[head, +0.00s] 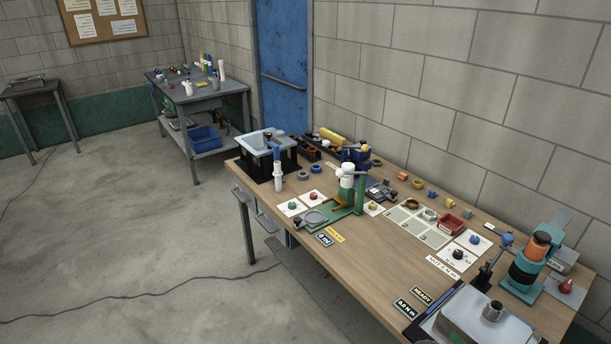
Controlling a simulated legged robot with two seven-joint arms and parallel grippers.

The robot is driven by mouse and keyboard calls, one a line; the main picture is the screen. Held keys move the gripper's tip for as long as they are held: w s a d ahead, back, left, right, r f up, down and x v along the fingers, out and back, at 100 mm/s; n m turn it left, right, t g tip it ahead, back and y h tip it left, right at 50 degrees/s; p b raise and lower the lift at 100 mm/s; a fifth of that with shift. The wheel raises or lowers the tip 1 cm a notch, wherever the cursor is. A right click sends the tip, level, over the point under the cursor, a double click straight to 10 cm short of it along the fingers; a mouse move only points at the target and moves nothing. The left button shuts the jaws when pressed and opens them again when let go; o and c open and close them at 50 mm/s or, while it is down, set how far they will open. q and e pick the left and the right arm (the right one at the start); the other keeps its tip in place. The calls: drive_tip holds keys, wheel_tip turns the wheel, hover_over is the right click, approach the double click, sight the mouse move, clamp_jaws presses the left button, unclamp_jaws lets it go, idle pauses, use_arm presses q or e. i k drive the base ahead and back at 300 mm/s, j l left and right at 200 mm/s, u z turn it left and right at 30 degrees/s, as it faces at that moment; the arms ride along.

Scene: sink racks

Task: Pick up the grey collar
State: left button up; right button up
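Several small grey pieces could be the grey collar, and I cannot tell which is meant. A grey ring (429,215) sits on the pale sectioned tray (408,229), to the right of a brass-coloured ring (411,204). Another small grey piece (303,176) lies at the left of the bench, beside a blue ring (316,169). A third grey piece (468,213) lies near the wall, behind the red bin. Neither of my grippers shows in the head view.
The wooden bench (384,268) runs along the block wall. A green fixture (345,205) stands left of the tray, a red bin (451,224) right of it. A teal and orange machine (530,262) stands at right. A black box with a pale basin (266,142) stands at the far left end.

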sight(302, 174)
drive_tip(key=i+j+z, duration=0.15)
drive_tip(key=i+j, duration=0.25)
drive_tip(key=i+j+z, duration=0.2)
drive_tip(key=i+j, duration=0.25)
drive_tip(key=i+j+z, duration=0.15)
drive_tip(key=i+j, duration=0.35)
drive_tip(key=i+j+z, duration=0.2)
drive_tip(key=i+j, duration=0.15)
drive_tip(key=j, duration=0.25)
drive_tip(key=i+j+z, duration=0.1)
drive_tip(key=i+j, duration=0.2)
drive_tip(key=i+j+z, duration=0.1)
drive_tip(key=i+j, duration=0.2)
drive_tip(key=j, duration=0.15)
drive_tip(key=i+j+z, duration=0.1)
drive_tip(key=i+j, duration=0.2)
drive_tip(key=j, duration=0.15)
drive_tip(key=i+j+z, duration=0.1)
drive_tip(key=i+j, duration=0.2)
drive_tip(key=j, duration=0.15)
drive_tip(key=i, duration=0.15)
